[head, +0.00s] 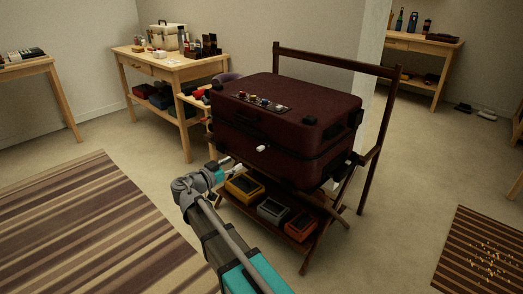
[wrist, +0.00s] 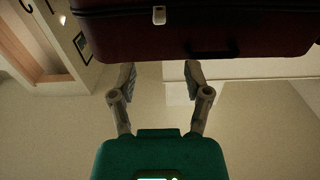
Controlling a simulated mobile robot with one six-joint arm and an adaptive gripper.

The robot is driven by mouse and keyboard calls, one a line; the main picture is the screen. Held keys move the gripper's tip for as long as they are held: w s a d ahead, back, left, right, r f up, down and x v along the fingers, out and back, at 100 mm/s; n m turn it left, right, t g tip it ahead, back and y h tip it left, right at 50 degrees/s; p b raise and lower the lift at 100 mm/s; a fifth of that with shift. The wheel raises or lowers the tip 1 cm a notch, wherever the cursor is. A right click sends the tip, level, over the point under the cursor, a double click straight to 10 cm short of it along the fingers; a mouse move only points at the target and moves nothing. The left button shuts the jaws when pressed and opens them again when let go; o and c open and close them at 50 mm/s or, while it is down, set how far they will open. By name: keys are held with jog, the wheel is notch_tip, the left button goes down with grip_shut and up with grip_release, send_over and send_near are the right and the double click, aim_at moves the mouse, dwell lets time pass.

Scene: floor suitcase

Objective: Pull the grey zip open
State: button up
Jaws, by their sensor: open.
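The dark red suitcase (head: 285,115) lies shut on a wooden luggage rack. A small pale zip pull (head: 262,148) shows on its front side, along the seam. In the wrist view the suitcase (wrist: 250,28) fills the top, with the pale grey pull (wrist: 158,14) near the top middle. My gripper (head: 232,165) is just left of and below that pull, near the front of the suitcase. In the wrist view my gripper (wrist: 159,75) has its two fingers wide apart with nothing between them. The pull lies beyond the fingertips, roughly in line with the gap.
A dark handle (wrist: 213,51) is on the suitcase side, close to the right finger. The rack's lower shelf holds a yellow box (head: 244,187), a grey box (head: 272,209) and an orange box (head: 300,226). A wooden table (head: 170,65) with items stands behind left. A striped rug (head: 85,225) lies left.

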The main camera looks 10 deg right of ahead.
aim_at(258, 150)
jog(key=shift+w+d, duration=0.15)
jog(key=shift+d, duration=0.05)
jog(key=x, duration=1.3)
jog(key=shift+w+d, duration=0.1)
jog(key=shift+d, duration=0.1)
grip_shut()
dwell(0.4)
